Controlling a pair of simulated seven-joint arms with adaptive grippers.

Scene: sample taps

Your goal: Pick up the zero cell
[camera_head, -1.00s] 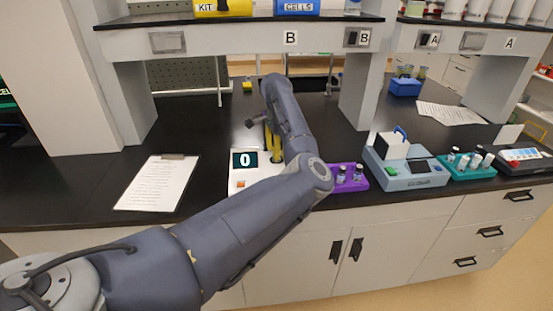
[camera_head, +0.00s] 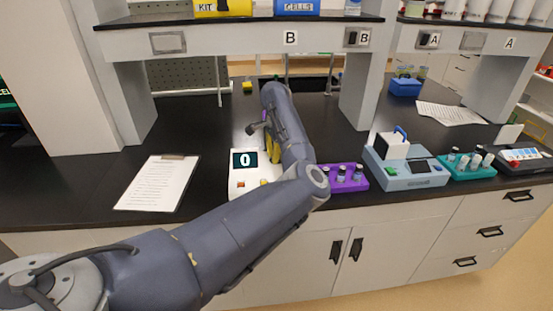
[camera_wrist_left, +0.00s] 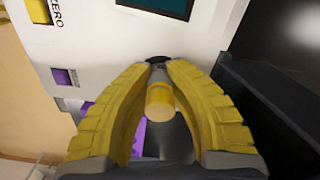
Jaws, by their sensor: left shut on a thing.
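A small cell with an amber-yellow body and a dark cap (camera_wrist_left: 160,100) sits between my left fingers in the left wrist view. My left gripper (camera_wrist_left: 158,68) is shut on it near the cap. In the head view, the yellow fingers of my left gripper (camera_head: 273,149) are just right of the display of the white meter (camera_head: 238,191), which reads 0. The forearm hides part of the meter, and the cell cannot be made out there. The left wrist view shows the meter's white face (camera_wrist_left: 100,45) with a yellow square marked ZERO. My right gripper is not in view.
A purple rack (camera_head: 350,185) with several capped vials stands right of the meter. Further right are a grey-blue instrument (camera_head: 410,176) and a teal rack (camera_head: 472,172). A clipboard (camera_head: 157,184) lies left. Shelf posts (camera_head: 362,90) rise behind.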

